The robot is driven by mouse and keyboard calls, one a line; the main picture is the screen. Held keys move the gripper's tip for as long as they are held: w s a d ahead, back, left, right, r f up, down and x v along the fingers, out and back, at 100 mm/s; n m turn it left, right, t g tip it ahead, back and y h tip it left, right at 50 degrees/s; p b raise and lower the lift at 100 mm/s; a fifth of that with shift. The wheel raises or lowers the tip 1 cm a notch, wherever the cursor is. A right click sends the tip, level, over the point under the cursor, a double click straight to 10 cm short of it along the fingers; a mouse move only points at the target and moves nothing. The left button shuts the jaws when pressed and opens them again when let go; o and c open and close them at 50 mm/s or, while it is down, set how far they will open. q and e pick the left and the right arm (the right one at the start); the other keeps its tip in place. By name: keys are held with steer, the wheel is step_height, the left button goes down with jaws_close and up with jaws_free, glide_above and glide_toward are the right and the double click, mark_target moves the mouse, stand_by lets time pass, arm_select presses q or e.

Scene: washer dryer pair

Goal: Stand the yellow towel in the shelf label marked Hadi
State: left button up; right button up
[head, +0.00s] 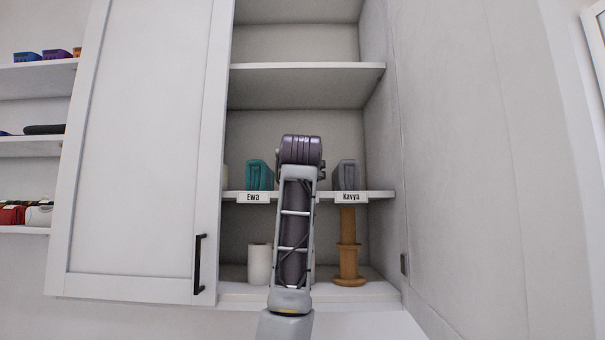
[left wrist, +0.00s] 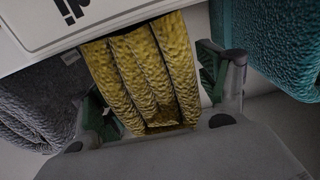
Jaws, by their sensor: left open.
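The yellow towel (left wrist: 150,70) is folded in several layers and shows in the left wrist view, directly at the white label (left wrist: 75,20), whose visible letters read upside down as "di"; the rest is cut off. The towel appears upright at the shelf edge. My left gripper (left wrist: 158,88) is open, with one finger on each side of the towel; I cannot tell whether they touch it. In the head view my left arm hides the towel, its label and the gripper. My right gripper is not in view.
A teal towel (head: 259,175) stands at the Ewa label (head: 253,197) and a grey towel (head: 346,174) at the Kavya label (head: 351,197), close on either side. A white roll (head: 259,264) and wooden stand (head: 348,262) are below. A cabinet door (head: 140,150) is at left.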

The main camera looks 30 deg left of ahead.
arm_select(q)
steer(key=shift+r, duration=0.15)
steer(key=shift+s+d, duration=0.1)
steer(key=shift+s, duration=0.05)
steer(key=b+v, duration=0.4)
steer(key=v, duration=0.7)
steer(key=shift+s, duration=0.35)
stand_by(0.4)
